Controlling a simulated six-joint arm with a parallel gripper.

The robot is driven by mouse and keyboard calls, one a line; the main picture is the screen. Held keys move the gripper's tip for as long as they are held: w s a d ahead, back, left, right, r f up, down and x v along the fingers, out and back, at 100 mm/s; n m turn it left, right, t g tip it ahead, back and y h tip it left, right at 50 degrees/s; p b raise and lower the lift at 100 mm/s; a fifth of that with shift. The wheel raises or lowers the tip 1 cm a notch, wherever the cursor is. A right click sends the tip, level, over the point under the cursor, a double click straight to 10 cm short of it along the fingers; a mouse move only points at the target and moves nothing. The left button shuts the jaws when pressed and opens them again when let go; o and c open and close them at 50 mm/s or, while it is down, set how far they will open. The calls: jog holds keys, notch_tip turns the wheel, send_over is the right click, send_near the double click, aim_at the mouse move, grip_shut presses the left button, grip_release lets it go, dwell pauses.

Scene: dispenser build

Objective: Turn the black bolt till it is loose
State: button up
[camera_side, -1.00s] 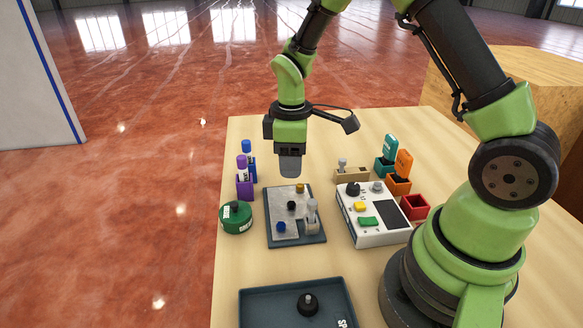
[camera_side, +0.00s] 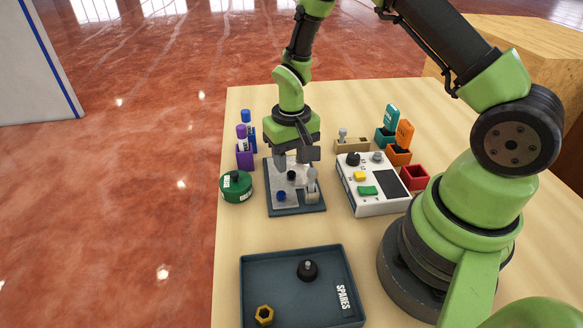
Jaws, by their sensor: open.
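The black bolt (camera_side: 291,175) stands on a light grey panel on a dark base plate (camera_side: 300,210), near the middle of the table. A blue bolt (camera_side: 281,196) sits nearer the camera on the same panel. My gripper (camera_side: 292,162) is open and points down over the far part of the panel, close to the black bolt. Its fingers look just behind or above the bolt; I cannot tell if they touch it. The far end of the panel is hidden behind the gripper.
A grey holder with an upright piece (camera_side: 312,190) stands at the panel's right side. A white device (camera_side: 372,190) is to the right, a green round container (camera_side: 236,187) to the left. A spares tray (camera_side: 252,290) in front holds a black knob and a brass nut.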

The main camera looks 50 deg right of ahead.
aim_at(292, 174)
jog(key=shift+f, duration=1.55)
jog(key=shift+c, duration=0.4)
grip_shut()
jog(key=shift+n, duration=0.8)
jog(key=shift+o, duration=0.4)
grip_release()
notch_tip(292, 174, up, 10)
